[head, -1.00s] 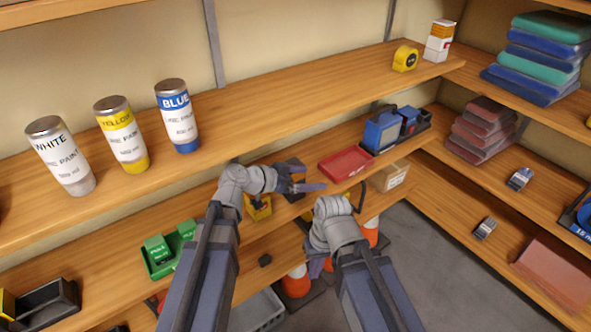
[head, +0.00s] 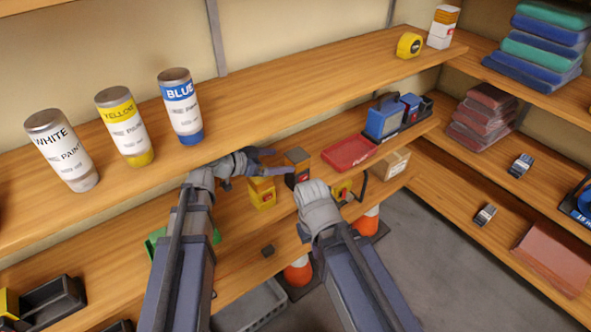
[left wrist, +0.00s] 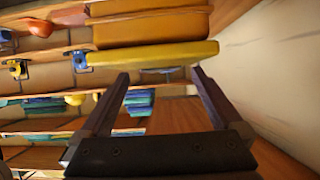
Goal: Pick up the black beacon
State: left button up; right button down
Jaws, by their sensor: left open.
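A small dark box-shaped thing with an orange-brown upper part and a red mark, which I take for the black beacon (head: 298,171), stands on the middle shelf. My left gripper (head: 279,162) is open just left of it, fingers pointing at it. I cannot tell whether they touch or flank it. A yellow block-like thing (head: 262,193) stands below and left of the fingers. In the left wrist view the open, empty fingers (left wrist: 160,75) reach toward a yellow bar (left wrist: 150,54); I cannot tell which object that is. My right gripper is hidden behind its own wrist.
The upper shelf edge and paint cans (head: 180,108) are close above the left arm. A red tray (head: 349,153) and a blue case (head: 383,120) stand right of the beacon. Traffic cones (head: 298,272) stand below.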

aim_at(289, 159)
pick_arm(q)
jog(key=shift+b+x, duration=1.05)
jog(key=shift+x, duration=1.9)
jog(key=shift+a, duration=0.1)
jog(key=shift+c, duration=0.6)
grip_shut()
